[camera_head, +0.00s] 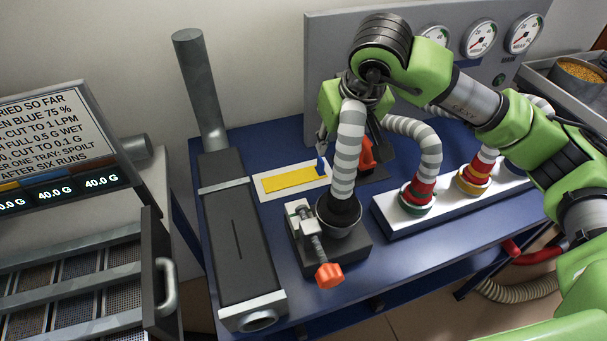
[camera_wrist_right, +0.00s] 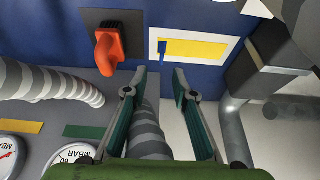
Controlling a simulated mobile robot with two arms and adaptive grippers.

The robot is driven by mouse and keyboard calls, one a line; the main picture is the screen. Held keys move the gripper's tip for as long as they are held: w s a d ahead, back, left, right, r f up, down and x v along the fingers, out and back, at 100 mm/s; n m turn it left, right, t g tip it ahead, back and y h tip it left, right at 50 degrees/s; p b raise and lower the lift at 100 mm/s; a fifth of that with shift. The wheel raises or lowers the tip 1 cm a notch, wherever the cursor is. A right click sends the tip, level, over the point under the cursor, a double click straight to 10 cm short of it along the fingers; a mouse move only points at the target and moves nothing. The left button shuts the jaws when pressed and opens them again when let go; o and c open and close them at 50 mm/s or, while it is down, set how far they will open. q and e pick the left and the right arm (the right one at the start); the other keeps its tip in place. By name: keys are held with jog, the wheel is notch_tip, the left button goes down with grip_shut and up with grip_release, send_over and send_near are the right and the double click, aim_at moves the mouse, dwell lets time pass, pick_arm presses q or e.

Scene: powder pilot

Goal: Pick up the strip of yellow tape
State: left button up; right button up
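The strip of yellow tape (camera_head: 288,179) lies flat on a white plate (camera_head: 265,195) on the blue table in the head view. A small blue piece (camera_head: 321,164) is at the strip's right end. In the right wrist view the yellow tape (camera_wrist_right: 195,49) is beyond the fingertips, slightly right of centre, with the blue piece at its left end. My right gripper (camera_wrist_right: 158,76) is open, with no tape between its fingertips. In the head view its fingers are mostly hidden behind its wrist and a striped hose. My left gripper is not in view.
A grey striped hose (camera_head: 347,150) rises from a dark funnel close to my right gripper. An orange handle (camera_wrist_right: 108,50) stands beside the plate. A long dark box (camera_head: 237,240) with a metal pipe is left of the tape. Gauges (camera_head: 482,38) line the back panel.

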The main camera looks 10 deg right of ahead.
aim_at(322, 161)
jog(key=x, duration=0.5)
jog(key=shift+w+a+f, duration=0.1)
jog(key=shift+w+f, duration=0.05)
jog(key=shift+f, duration=0.15)
jog(key=shift+w+a+f+p, duration=0.1)
jog(key=shift+w+f+p, duration=0.05)
jog(key=shift+f+p, duration=0.35)
jog(key=p+x, duration=0.1)
jog(key=x, duration=0.3)
jog(key=shift+w+a+f, duration=0.15)
jog(key=shift+f, duration=0.05)
grip_shut()
